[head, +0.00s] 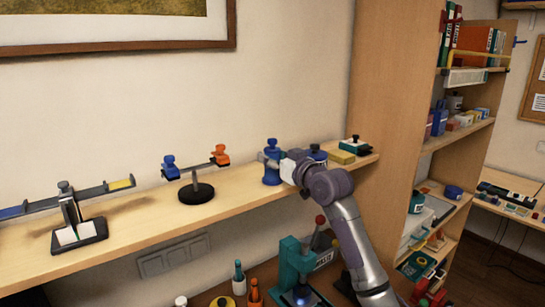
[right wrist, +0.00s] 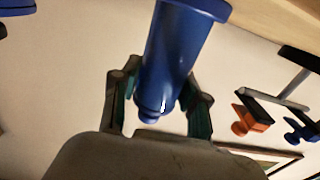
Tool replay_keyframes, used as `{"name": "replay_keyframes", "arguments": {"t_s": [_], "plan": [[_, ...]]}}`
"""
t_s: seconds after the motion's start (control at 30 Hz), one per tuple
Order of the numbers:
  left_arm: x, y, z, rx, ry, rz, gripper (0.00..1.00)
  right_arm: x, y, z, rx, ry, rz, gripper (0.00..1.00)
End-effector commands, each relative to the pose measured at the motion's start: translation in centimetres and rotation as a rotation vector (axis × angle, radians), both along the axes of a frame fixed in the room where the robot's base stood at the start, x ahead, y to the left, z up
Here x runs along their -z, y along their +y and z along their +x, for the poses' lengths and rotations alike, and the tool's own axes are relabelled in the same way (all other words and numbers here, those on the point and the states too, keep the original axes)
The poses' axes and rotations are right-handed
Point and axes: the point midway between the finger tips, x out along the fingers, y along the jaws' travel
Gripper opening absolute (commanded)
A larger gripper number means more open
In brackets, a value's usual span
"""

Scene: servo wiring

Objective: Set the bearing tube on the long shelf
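The bearing tube (head: 271,165) is a blue upright cylinder with a narrower knob on top. In the head view its wide base appears to rest on the long shelf (head: 130,225), right of the middle. My right gripper (head: 267,158) reaches it from the right, partly hiding it. In the right wrist view the tube (right wrist: 172,55) lies between the two fingers (right wrist: 160,92), which look closed against its sides near the knob end. Its flanged base shows at the top of that view, close to the wooden shelf surface. My left gripper is not in view.
Left along the shelf are a balance stand with blue and orange clamps (head: 197,180) and a dark stand with a long bar (head: 78,225). Right of the tube are a yellow block (head: 341,157) and a teal-based piece (head: 355,146). A tall wooden panel (head: 390,90) bounds the shelf's right end.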

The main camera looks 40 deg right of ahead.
Motion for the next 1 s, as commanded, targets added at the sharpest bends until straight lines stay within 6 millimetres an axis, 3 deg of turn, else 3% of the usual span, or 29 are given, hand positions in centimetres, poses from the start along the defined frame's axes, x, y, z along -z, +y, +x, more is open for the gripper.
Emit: {"name": "replay_keyframes", "arguments": {"t_s": [0.03, 0.13, 0.53, 1.0], "plan": [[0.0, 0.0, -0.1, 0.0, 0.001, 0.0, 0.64, 0.0, 0.0, 0.0, 0.0, 0.001, 0.0, 0.55], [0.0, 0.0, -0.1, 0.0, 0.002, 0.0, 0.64, 0.0, 0.0, 0.0, 0.0, 0.001, 0.0, 0.68], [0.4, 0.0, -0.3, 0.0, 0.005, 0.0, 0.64, 0.0, 0.0, -0.6, 0.001, 0.0, -0.002, 0.68], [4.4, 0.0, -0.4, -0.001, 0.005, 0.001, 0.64, 0.2, 1.1, -9.7, 0.002, 0.0, -0.003, 0.68]]}}
